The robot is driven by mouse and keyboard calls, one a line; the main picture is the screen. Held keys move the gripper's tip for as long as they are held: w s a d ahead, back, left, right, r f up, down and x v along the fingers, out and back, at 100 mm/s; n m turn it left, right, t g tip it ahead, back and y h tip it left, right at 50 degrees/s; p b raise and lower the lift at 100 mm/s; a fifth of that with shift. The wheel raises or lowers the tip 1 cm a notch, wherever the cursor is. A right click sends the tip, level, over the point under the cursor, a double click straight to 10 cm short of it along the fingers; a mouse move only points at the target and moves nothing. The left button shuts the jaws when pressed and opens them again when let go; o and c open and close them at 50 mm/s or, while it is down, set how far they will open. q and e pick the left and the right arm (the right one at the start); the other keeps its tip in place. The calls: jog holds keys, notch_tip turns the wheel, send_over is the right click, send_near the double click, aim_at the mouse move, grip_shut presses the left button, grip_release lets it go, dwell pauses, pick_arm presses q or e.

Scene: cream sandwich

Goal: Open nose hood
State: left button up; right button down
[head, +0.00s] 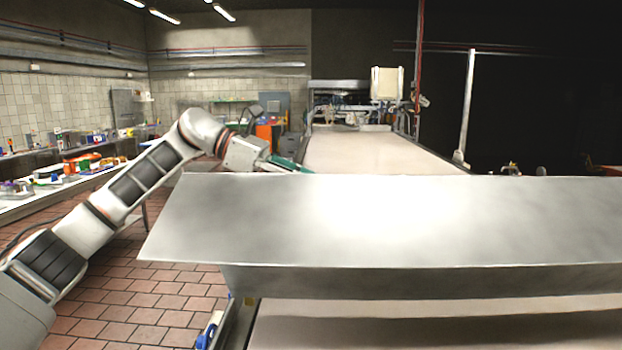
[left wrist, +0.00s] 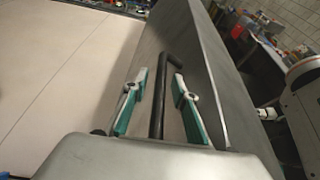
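The nose hood (head: 350,222) is a wide grey sheet-metal cover across the near part of the conveyor. Its sloped top face is toward me, and I cannot tell how far it stands open. In the left wrist view the hood's metal panel (left wrist: 209,75) carries a black bar handle (left wrist: 157,105). My left gripper (left wrist: 159,80) is open, with one teal finger on each side of the handle and a gap on both sides. In the head view my left gripper (head: 290,165) is behind the hood's far left edge, its tips partly hidden. My right gripper is not in view.
A pale conveyor belt (head: 375,156) runs away behind the hood, and more belt (head: 420,325) shows below it. A cluttered side table (head: 20,207) stands at the left. Tiled floor (head: 150,300) lies open between the table and the conveyor.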

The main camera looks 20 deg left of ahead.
pick_arm(q)
jog(key=shift+a+r, duration=0.15)
jog(key=shift+r, duration=0.05)
jog(key=shift+a+r, duration=0.1)
jog(key=shift+a, duration=0.2)
jog(key=v, duration=1.1)
jog(key=shift+s, duration=0.1)
